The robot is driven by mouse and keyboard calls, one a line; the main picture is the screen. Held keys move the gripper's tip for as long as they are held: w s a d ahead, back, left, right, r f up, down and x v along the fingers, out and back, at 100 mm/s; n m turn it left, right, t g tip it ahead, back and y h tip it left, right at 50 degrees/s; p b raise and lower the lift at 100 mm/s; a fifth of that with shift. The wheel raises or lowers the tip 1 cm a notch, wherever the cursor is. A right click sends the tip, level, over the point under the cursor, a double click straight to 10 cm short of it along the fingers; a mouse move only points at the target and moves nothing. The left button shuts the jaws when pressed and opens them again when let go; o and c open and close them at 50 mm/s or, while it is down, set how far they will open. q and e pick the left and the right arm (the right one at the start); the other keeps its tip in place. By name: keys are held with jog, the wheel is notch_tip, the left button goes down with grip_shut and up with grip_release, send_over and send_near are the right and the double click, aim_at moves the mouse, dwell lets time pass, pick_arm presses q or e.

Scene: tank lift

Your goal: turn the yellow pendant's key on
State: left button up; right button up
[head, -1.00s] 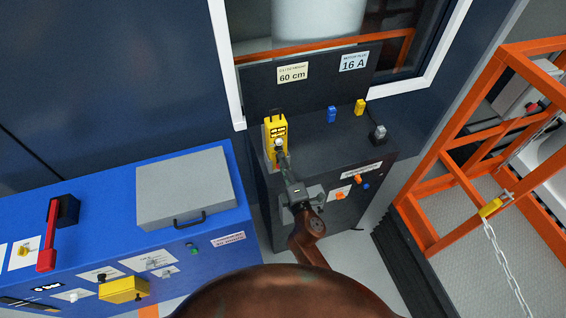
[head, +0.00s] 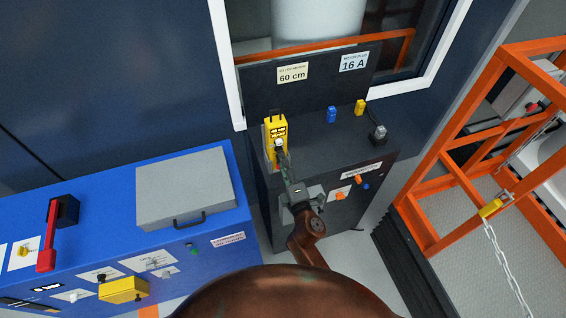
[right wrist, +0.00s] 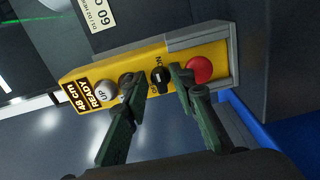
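The yellow pendant (head: 275,129) stands upright at the left edge of the dark cabinet top. In the right wrist view the pendant (right wrist: 84,76) lies slanted, with a display reading "48 cm READY", a white UP button (right wrist: 105,91), a black key switch (right wrist: 159,77) with "ON" marked beside it, and a red button (right wrist: 199,69). My right gripper (right wrist: 156,78) is open, with one fingertip on each side of the key and a small gap visible. One finger partly hides a button beside UP. In the head view the right gripper (head: 281,152) is at the pendant's face. My left gripper is not in view.
The dark cabinet (head: 330,150) also carries a blue block (head: 332,114), a yellow block (head: 360,106) and a grey plug-like item (head: 379,132). A blue console (head: 215,254) with a grey lid stands at left. An orange frame (head: 440,150) with a chain is at right.

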jog(key=shift+s, duration=0.1)
jog(key=v, duration=0.8)
dwell(0.4)
